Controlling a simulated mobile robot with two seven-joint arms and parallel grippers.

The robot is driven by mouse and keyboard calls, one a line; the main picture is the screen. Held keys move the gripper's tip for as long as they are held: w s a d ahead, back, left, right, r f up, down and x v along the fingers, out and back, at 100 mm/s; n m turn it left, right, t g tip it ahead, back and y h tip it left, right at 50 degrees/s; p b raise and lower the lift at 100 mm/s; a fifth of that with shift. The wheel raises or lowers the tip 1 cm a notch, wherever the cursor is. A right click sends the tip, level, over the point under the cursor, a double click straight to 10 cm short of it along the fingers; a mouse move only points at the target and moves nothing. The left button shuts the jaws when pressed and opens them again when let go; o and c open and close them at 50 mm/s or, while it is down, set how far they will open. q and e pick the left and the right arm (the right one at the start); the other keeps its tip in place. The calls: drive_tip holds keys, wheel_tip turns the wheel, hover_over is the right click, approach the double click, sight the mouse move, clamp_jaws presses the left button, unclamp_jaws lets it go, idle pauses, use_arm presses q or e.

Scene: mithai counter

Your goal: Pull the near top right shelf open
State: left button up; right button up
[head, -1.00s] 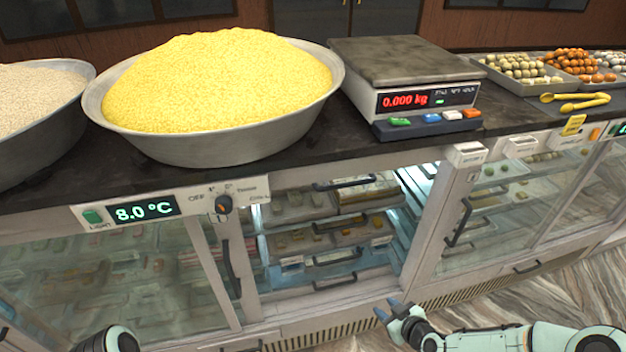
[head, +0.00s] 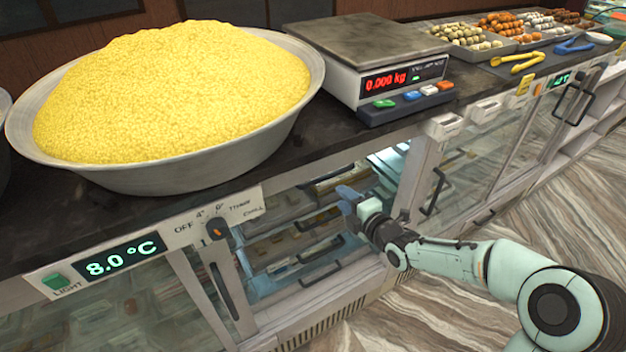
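The near cabinet bay below the counter shows pull-out shelves with dark bar handles and sweets on them. The top shelf (head: 326,182) is partly covered by my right gripper. A middle shelf (head: 290,236) and a lower handle (head: 320,273) show beneath it. My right gripper (head: 346,199) is in front of the upper part of this bay, its blue fingers pointing left toward the top handle. The fingers look apart with nothing between them. I cannot tell whether they touch the handle. My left gripper is out of view.
A steel bowl (head: 200,178) of yellow grains and a weighing scale (head: 375,60) stand on the dark counter above. A control panel (head: 180,236) reads 8.0 °C. Glass-fronted cabinets (head: 465,165) continue right. The floor (head: 480,235) in front is clear.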

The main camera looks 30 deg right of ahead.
sight(321, 181)
drive_tip(key=b+x, duration=0.2)
drive_tip(key=x, duration=0.9)
drive_tip(key=shift+w+a, duration=0.1)
drive_tip(key=shift+w, duration=0.2)
drive_tip(key=shift+w+f, duration=0.2)
drive_tip(key=shift+w, duration=0.25)
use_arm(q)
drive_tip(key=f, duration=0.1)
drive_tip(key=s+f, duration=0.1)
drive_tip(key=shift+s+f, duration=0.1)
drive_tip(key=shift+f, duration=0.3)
use_arm(e)
clamp_jaws()
